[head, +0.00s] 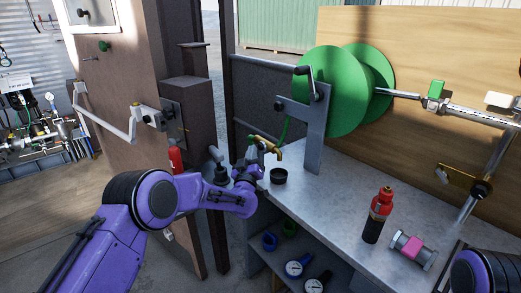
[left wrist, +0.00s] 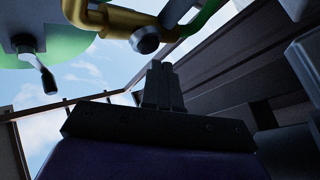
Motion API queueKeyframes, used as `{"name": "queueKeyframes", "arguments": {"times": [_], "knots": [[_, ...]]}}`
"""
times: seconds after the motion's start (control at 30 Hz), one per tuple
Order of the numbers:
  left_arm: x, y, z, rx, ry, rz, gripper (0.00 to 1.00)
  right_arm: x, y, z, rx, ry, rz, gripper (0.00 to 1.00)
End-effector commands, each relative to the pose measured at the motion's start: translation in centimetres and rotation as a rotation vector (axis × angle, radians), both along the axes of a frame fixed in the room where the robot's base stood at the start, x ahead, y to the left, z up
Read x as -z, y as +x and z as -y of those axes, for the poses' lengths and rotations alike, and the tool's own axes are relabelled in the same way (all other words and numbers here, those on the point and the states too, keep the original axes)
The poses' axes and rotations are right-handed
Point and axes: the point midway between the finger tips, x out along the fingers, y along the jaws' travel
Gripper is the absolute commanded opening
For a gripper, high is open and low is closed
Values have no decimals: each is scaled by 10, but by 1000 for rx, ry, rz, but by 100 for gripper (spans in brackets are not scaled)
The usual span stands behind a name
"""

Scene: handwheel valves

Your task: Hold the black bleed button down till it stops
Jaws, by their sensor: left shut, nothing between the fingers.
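A brass fitting (head: 268,146) stands at the bench's near left end in the head view, with a green hose running up from it. In the left wrist view the brass fitting (left wrist: 112,18) crosses the top and has a dark round button-like end (left wrist: 145,41). I take this for the black bleed button; I cannot tell how far it is pressed. My left gripper (head: 253,158) is close to the fitting. In the left wrist view its fingers (left wrist: 162,85) are shut and empty, below the dark end with a visible gap in the picture. My right gripper is out of view.
A green hose reel (head: 340,90) stands behind the fitting. A black cup (head: 278,176), a red and black bottle (head: 378,214) and a pink-marked coupling (head: 412,250) are on the grey bench (head: 335,190). Gauges (head: 298,267) lie on the shelf below. A door with a crank handle (head: 130,120) stands left.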

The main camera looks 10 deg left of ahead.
Motion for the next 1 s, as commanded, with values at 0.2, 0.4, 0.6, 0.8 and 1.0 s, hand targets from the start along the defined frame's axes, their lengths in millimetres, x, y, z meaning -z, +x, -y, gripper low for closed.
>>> {"name": "queueKeyframes", "arguments": {"times": [0.2, 0.4, 0.6, 0.8, 1.0], "knots": [[0, 4, 3, 0, -1, 1, 0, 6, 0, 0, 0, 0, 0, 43], [0, 4, 3, 0, -1, 1, 0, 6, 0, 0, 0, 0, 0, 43], [1, 6, 4, 0, 0, 1, 0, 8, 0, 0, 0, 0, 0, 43], [1, 8, 5, 0, -1, 1, 0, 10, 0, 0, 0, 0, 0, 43], [1, 10, 6, -1, -1, 1, 0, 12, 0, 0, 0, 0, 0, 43]]}}
